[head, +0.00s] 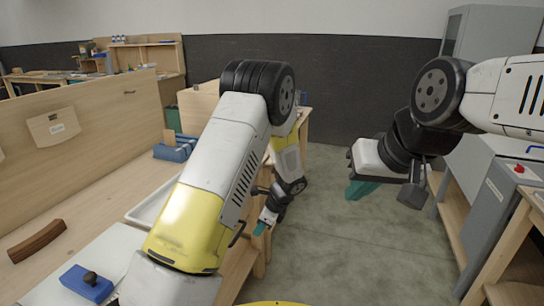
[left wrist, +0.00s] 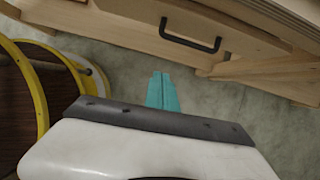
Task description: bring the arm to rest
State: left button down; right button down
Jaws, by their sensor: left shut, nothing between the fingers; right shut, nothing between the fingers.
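My left gripper (head: 261,228) hangs low beside the front of the wooden bench in the head view, with its teal fingertips pointing down. In the left wrist view its two teal fingers (left wrist: 160,91) lie side by side, shut and empty, over the grey floor. My right gripper (head: 360,189) is at the right of the head view, with teal fingers shut and partly hidden by its white and black wrist. It is over open floor, and I see nothing held in it.
The wooden bench (head: 98,202) at left carries a brown curved wooden piece (head: 37,241), a blue block with a dark knob (head: 87,283) and a blue box (head: 175,148). A black drawer handle (left wrist: 190,38) is close to the left gripper. A grey cabinet (head: 511,205) stands at right. The middle floor is clear.

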pick_arm(q)
jog(key=s+a+r+n+h, duration=0.1)
jog(key=s+a+r+n, duration=0.2)
jog(key=r, duration=0.5)
jog(key=s+a+r+n+t+h, duration=0.1)
jog(key=s+r+n+h, duration=0.2)
jog(key=r, duration=0.5)
jog(key=s+a+r+n, duration=0.2)
jog(key=s+r+n, duration=0.1)
jog(key=r+n, duration=0.3)
jog(key=s+a+r+n+t+h, duration=0.1)
jog(key=s+r+n, duration=0.3)
jog(key=s+r, duration=0.2)
jog(key=s+a+r+n+t+h, duration=0.1)
jog(key=s+r+n, duration=0.3)
jog(key=s, duration=0.6)
jog(key=shift+s+r+t+h, duration=0.35)
jog(key=shift+r+t+h, duration=0.15)
jog(key=shift+r+t, duration=0.4)
